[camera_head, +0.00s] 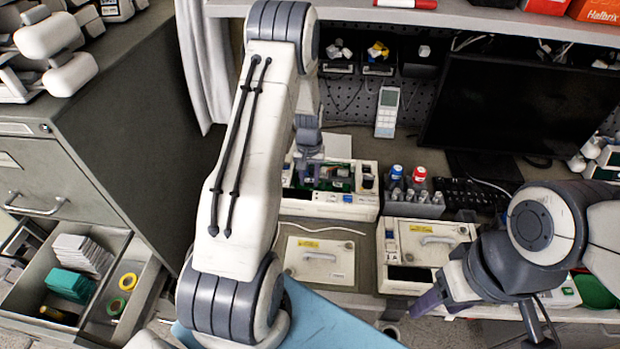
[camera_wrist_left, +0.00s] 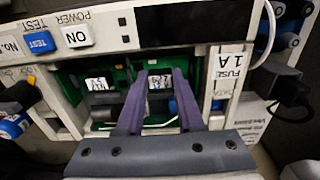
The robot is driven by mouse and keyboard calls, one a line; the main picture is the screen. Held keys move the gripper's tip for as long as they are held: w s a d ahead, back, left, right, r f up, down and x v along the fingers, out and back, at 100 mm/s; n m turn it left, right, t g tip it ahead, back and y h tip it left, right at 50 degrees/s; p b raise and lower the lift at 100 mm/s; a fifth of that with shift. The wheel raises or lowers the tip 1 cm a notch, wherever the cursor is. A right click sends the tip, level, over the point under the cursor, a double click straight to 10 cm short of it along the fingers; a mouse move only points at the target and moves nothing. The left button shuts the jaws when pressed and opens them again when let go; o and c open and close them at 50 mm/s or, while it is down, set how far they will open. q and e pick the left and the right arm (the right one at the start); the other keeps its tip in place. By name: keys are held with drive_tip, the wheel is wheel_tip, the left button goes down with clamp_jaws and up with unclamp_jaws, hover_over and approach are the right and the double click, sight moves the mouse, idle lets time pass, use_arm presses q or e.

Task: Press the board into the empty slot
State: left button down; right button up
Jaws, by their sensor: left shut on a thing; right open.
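The open pump unit (camera_head: 335,208) lies on the bench with green boards inside its bay; its front with ON and TEST buttons shows upside down in the left wrist view (camera_wrist_left: 75,37). My left gripper (camera_head: 309,166) reaches down into that bay. In the left wrist view its purple fingers (camera_wrist_left: 158,78) are shut on a green board with a white label (camera_wrist_left: 160,83). A second labelled board (camera_wrist_left: 97,84) sits beside it on the left. The fingers hide the held board's lower part, so I cannot tell its depth. My right gripper (camera_head: 427,302) is open, apart from the pump, at front right.
A grey rack with bottles (camera_head: 413,190) is to the right, with a keyboard (camera_head: 470,192) and monitor (camera_head: 520,90) behind.

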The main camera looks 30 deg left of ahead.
use_arm(q)
drive_tip(key=shift+f, duration=0.35)
idle(0.3)
drive_tip(key=shift+c, duration=2.3)
unclamp_jaws()
drive_tip(key=shift+r, duration=0.1)
wheel_tip(320, 180, up, 7)
drive_tip(key=p, duration=0.4)
drive_tip(key=shift+p, duration=0.4)
